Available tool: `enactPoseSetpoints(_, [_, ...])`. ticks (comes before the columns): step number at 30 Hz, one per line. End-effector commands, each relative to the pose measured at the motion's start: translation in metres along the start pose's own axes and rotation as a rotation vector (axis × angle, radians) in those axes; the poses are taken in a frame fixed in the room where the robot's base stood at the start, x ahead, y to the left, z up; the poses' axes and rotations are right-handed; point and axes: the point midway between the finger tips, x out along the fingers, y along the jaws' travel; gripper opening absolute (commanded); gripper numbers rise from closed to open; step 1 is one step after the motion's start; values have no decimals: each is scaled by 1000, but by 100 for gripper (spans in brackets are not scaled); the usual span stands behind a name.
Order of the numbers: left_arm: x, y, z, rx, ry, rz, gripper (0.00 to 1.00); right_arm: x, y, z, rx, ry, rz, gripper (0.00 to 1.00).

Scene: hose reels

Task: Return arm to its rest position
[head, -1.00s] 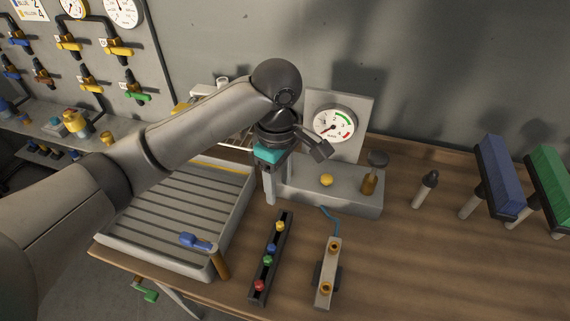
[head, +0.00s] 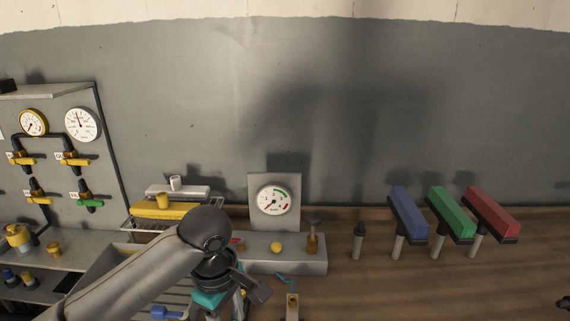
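My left arm (head: 140,280) reaches in from the lower left. Its wrist is bent downward in front of the grey gauge box. My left gripper (head: 236,306) hangs below the teal band at the bottom edge of the view. Its fingertips are cut off or hidden, so I cannot see whether it holds anything.
The grey box (head: 312,262) carries a gauge (head: 273,200), a yellow button and a brass fitting. Blue (head: 408,211), green (head: 451,213) and red (head: 492,211) blocks stand on posts at right. A valve panel is at left.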

Motion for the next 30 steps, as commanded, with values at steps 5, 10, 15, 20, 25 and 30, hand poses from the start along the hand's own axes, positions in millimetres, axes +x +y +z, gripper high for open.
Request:
enactPoseSetpoints(5, [19, -7, 24, 193, -49, 59, 54, 0, 3, -20, 0, 32, 3, 50])
enactPoseSetpoints(10, [38, -19, 48, 410, -86, 145, 54, 0, 6, -43, 0, 69, 9, 50])
enactPoseSetpoints(15, [52, -35, 65, 627, -81, 250, 54, 0, 4, -28, 1, 45, 5, 50])
enactPoseSetpoints(20, [64, -57, 68, 802, -27, 320, 54, 0, 2, -15, 1, 24, 3, 50])
enactPoseSetpoints(25, [74, -88, 58, 965, 70, 339, 54, 0, 2, -14, 1, 22, 3, 50])
enactPoseSetpoints(30, [81, -125, 41, 1104, 170, 290, 54, 0, 2, -16, 1, 25, 3, 50])
